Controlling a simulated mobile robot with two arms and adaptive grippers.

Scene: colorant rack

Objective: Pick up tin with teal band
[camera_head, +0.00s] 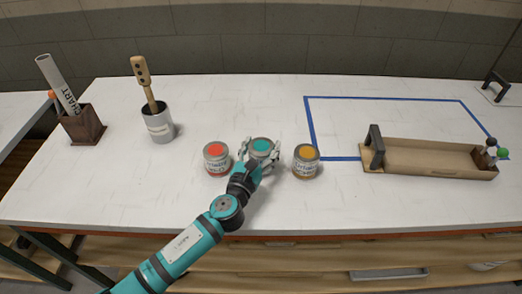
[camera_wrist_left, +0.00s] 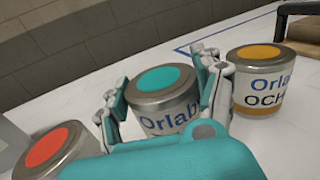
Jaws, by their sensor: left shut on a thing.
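The tin with the teal lid (camera_head: 262,145) stands upright on the white table, in the middle of a row of three tins. It also shows in the left wrist view (camera_wrist_left: 165,88), where its lower part and any band are hidden by my gripper. My left gripper (camera_head: 262,153) is shut on this tin, with one finger on each side of it. In the left wrist view its fingers (camera_wrist_left: 163,100) press on the tin's left and right walls. The tin seems to be at table height; I cannot tell whether it is lifted. My right gripper is not in view.
A red-lidded tin (camera_head: 216,158) stands close on the left and an ochre-lidded tin (camera_head: 306,161) close on the right. A wooden tray (camera_head: 430,153) with a black handle lies at the right, by a blue tape outline (camera_head: 380,98). A grey pot (camera_head: 157,123) and a brown holder (camera_head: 83,125) stand left.

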